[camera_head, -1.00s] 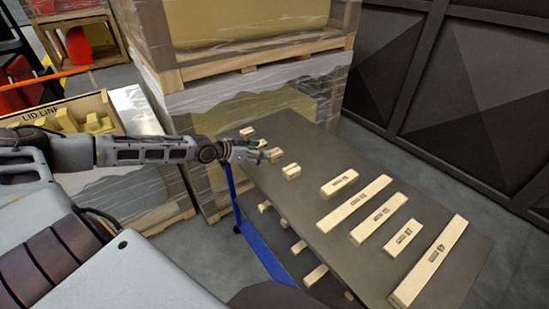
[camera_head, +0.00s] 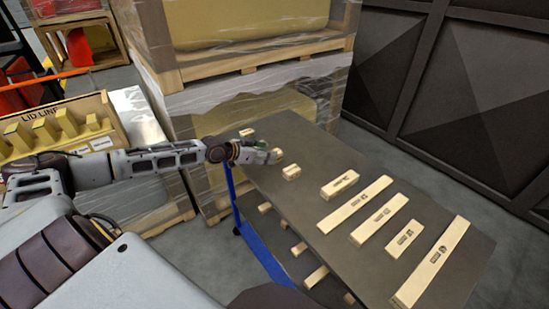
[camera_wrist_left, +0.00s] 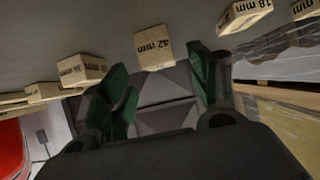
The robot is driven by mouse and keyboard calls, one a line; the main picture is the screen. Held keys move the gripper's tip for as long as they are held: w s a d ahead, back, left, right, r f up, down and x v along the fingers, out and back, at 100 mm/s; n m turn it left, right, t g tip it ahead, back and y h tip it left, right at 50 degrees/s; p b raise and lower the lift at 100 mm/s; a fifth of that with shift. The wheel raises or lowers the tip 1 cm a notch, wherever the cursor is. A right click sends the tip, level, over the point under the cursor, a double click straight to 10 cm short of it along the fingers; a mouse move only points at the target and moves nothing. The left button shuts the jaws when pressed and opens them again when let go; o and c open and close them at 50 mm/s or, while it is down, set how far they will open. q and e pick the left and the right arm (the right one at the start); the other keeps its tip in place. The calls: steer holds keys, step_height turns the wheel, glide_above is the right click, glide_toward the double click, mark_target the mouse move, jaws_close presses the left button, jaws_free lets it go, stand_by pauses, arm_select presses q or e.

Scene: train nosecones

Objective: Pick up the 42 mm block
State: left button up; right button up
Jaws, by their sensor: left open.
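The 42 mm block (camera_wrist_left: 154,50) is a pale wooden block with its black label readable in the left wrist view. It lies on the grey table, between and beyond the two green-padded fingers of my left gripper (camera_wrist_left: 164,85), which is open and empty. In the head view my left gripper (camera_head: 268,155) is low over the table's far left part, close beside a small block (camera_head: 278,154) that appears to be the 42 mm one; its label is unreadable there. My right gripper is not in view.
The tilted-looking grey table (camera_head: 300,208) carries other wooden blocks. In the wrist view a neighbouring block (camera_wrist_left: 82,70) is left of the 42 mm block, and an 18 mm block (camera_wrist_left: 245,14) is right. A wrapped pallet (camera_head: 255,100) stands behind the table.

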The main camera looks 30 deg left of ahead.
arm_select(q)
steer(key=shift+w, duration=0.1)
stand_by(0.3)
steer(key=shift+x, duration=2.55)
steer(key=shift+r, duration=0.1)
steer(key=c, duration=1.1)
